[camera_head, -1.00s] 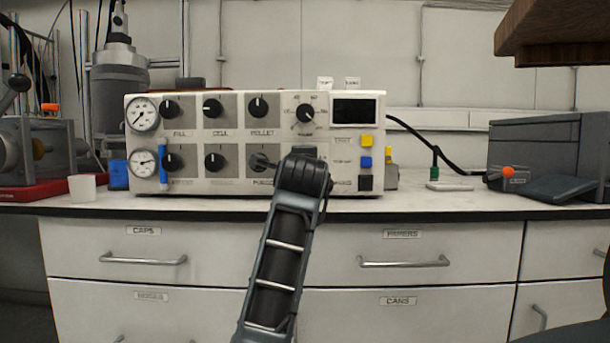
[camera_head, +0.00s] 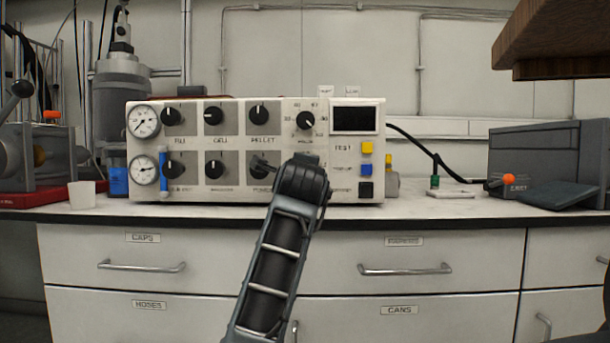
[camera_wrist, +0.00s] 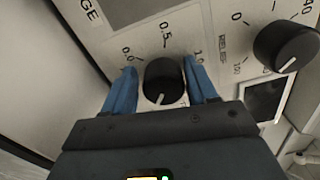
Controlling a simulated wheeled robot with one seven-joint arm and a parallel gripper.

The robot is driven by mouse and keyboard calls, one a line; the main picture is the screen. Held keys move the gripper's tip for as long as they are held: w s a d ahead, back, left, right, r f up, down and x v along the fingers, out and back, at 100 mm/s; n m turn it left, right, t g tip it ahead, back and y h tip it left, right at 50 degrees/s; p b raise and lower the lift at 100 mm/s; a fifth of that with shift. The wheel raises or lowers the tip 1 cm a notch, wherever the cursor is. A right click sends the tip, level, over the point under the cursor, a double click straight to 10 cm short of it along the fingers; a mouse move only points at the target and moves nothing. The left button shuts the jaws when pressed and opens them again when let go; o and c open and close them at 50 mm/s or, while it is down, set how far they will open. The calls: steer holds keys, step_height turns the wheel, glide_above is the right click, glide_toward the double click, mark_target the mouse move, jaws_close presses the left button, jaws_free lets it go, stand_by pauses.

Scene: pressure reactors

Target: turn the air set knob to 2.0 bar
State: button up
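In the wrist view a black round knob (camera_wrist: 163,84) sits by a printed scale showing 0.0, 0.5 and 1.0. Its white pointer line aims down the picture, toward my gripper body; the scale there is hidden. My gripper (camera_wrist: 161,65) has its two blue fingers on either side of this knob, with a narrow gap at the left finger; contact at the right finger is unclear. The knob's name label is not visible. In the head view my dark wrist (camera_head: 303,184) covers that lower part of the white control panel (camera_head: 232,196), and the fingertips are hidden.
A second black knob (camera_wrist: 287,46) with a larger-number scale is close by at the right in the wrist view. The panel carries several more knobs, two round gauges (camera_head: 143,121), a dark display (camera_head: 355,119) and coloured buttons (camera_head: 367,148).

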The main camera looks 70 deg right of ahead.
steer(key=shift+o, duration=1)
steer(key=shift+s+r, duration=0.1)
steer(key=p+v, duration=0.1)
steer(key=v, duration=0.6)
steer(key=shift+a, duration=0.4)
steer(key=shift+s, duration=0.15)
